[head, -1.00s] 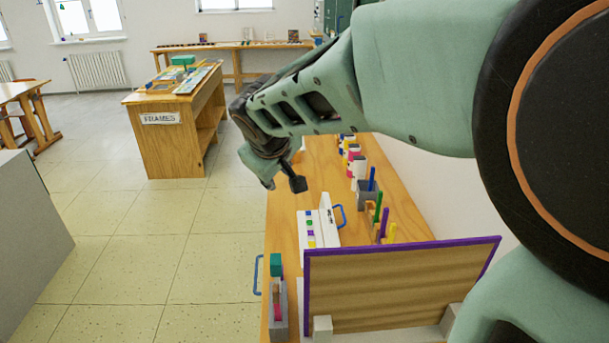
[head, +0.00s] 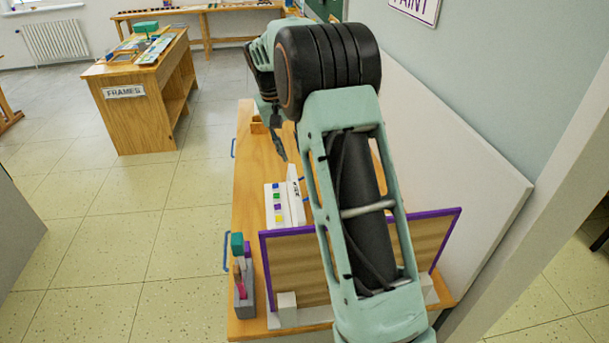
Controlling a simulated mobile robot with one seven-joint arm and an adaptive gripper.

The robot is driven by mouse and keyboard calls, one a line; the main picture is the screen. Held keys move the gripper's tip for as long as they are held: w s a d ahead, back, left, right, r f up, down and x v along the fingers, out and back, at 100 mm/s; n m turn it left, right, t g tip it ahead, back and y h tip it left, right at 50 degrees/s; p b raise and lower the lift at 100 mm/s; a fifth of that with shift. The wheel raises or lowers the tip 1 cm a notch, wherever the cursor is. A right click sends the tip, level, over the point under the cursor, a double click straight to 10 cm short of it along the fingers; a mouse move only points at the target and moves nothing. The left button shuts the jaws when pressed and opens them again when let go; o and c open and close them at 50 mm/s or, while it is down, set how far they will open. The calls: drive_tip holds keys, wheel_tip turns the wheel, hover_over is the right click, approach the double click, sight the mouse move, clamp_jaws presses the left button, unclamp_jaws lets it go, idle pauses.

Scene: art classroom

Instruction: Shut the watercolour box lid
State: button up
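The watercolour box (head: 284,210) is a white box with a column of coloured paint squares, lying on the wooden bench. Its white lid (head: 296,201) stands up along the right side of the box, so the box is open. My gripper (head: 281,156) points downward above the bench, just beyond the far end of the box in the head view. It appears apart from the lid. Its dark fingers overlap and are small, so their opening is unclear. My arm hides the bench to the right of the lid.
A purple-framed board (head: 285,265) stands at the near end of the bench (head: 247,180), close to the box. A grey holder with coloured blocks (head: 244,290) is at the near left corner. A white panel (head: 450,160) runs along the right side.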

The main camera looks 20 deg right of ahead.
drive_tip(key=d+f, duration=0.1)
drive_tip(key=f, duration=0.3)
drive_tip(key=d+f+m+g+y+p, duration=0.1)
drive_tip(key=d+f, duration=0.1)
drive_tip(key=f, duration=0.3)
drive_tip(key=d+f+y, duration=0.1)
drive_tip(key=d+f, duration=0.1)
drive_tip(key=f, duration=0.3)
drive_tip(key=shift+w+d+f+m, duration=0.25)
drive_tip(key=shift+w+m, duration=0.05)
drive_tip(key=shift+m, duration=0.1)
clamp_jaws()
